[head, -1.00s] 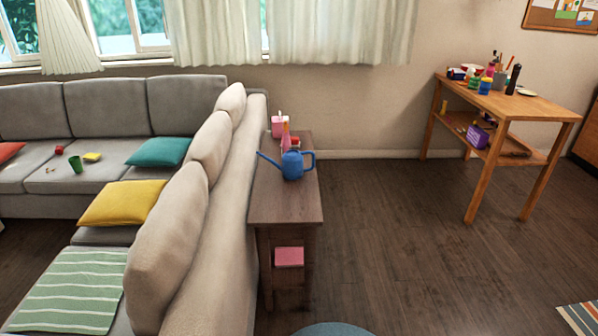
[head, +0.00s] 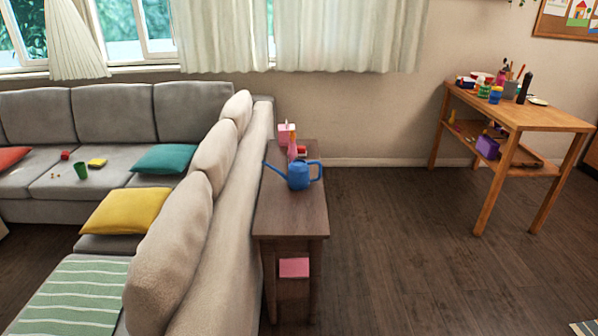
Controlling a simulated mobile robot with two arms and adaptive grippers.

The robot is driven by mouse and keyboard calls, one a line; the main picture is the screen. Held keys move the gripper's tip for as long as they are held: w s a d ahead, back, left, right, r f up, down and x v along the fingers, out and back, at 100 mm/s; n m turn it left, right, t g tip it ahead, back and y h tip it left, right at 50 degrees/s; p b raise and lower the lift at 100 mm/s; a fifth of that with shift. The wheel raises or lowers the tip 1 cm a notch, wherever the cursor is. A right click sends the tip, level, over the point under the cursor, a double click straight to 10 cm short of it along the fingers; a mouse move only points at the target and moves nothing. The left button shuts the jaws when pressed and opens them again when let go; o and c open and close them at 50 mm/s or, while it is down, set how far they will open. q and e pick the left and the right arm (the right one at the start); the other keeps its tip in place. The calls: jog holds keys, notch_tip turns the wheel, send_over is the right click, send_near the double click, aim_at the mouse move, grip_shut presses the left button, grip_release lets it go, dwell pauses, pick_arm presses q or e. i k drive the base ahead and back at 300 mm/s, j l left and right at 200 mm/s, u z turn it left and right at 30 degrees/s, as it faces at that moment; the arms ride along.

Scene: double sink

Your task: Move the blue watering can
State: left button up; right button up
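The blue watering can (head: 299,176) stands upright on a narrow dark wooden side table (head: 288,221) behind the sofa. Its spout points left and its handle is on the right. A pink bottle stands just behind it, partly hidden by the can. Neither of my grippers shows in the head view.
A grey sofa (head: 168,262) runs along the table's left side. Pink and red items, including a pink box (head: 286,134), are at the table's far end. A wooden shelf table (head: 518,112) with several supplies stands at right. The dark floor between is clear.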

aim_at(298, 178)
jog(key=i+l+u, duration=0.1)
jog(key=u, duration=0.25)
jog(key=i+l+u, duration=0.1)
jog(key=l+u, duration=0.25)
jog(key=i+u, duration=0.1)
jog(key=u, duration=0.25)
jog(key=i+l+u, duration=0.2)
jog(key=l+u, duration=0.15)
jog(key=l, duration=1.3)
jog(key=l+u, duration=0.3)
jog(key=l, duration=1.35)
